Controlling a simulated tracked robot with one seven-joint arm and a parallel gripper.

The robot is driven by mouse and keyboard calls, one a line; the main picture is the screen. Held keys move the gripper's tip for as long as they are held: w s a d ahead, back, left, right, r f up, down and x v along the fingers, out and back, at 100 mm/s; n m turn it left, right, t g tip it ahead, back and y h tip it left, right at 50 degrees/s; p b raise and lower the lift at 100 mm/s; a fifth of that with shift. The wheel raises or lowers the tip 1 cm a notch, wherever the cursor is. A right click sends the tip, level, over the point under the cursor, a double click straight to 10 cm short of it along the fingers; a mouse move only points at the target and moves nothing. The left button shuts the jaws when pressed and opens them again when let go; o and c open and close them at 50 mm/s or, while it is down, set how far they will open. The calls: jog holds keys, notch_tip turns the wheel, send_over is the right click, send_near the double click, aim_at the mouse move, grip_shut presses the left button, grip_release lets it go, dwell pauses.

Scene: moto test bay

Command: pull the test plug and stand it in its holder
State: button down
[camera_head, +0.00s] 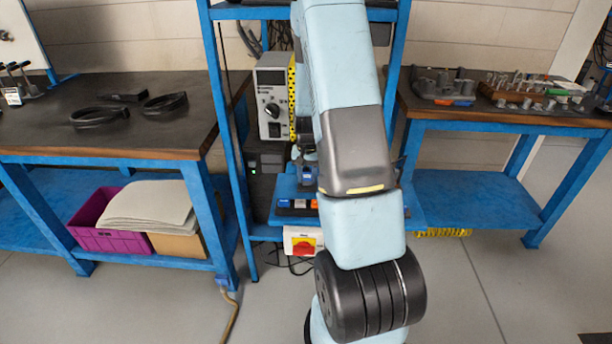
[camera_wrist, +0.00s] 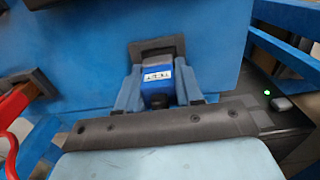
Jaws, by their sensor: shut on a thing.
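The test plug (camera_wrist: 158,92) is a blue block with a white label, in the middle of the wrist view. My gripper (camera_wrist: 158,86) has one finger on each side of it and is shut on it. A black rectangular socket frame (camera_wrist: 143,47) on a blue panel (camera_wrist: 105,55) is right behind the plug's far end. I cannot tell how deep the plug sits in it. I cannot make out the holder for certain in either view.
A dark box with a green light (camera_wrist: 267,93) stands to the right; a red curved part (camera_wrist: 14,108) is at the left. In the head view, blue rack posts (camera_head: 226,130) flank my arm. A grey instrument (camera_head: 272,100) and a red-yellow switch (camera_head: 303,242) are close by.

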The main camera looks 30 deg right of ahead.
aim_at(307, 170)
jog(key=shift+f, duration=0.45)
dwell(0.3)
jog(key=c, duration=0.6)
grip_release()
jog(key=shift+c, duration=0.2)
jog(key=shift+r, duration=0.1)
notch_tip(307, 170, up, 14)
jog(key=shift+f, duration=0.25)
jog(key=s+a+r+n+t, duration=0.2)
jog(key=s+a+r, duration=0.5)
jog(key=r, duration=0.3)
jog(key=s+a+r+n+t, duration=0.2)
jog(key=s+a+r+n, duration=0.1)
jog(key=s+a+r, duration=0.65)
jog(key=s+a+r+n+t, duration=0.1)
jog(key=s+r, duration=0.3)
jog(key=s, duration=0.5)
jog(key=shift+a+n+t, duration=0.3)
jog(key=shift+a+n, duration=0.1)
jog(key=shift+a, duration=0.35)
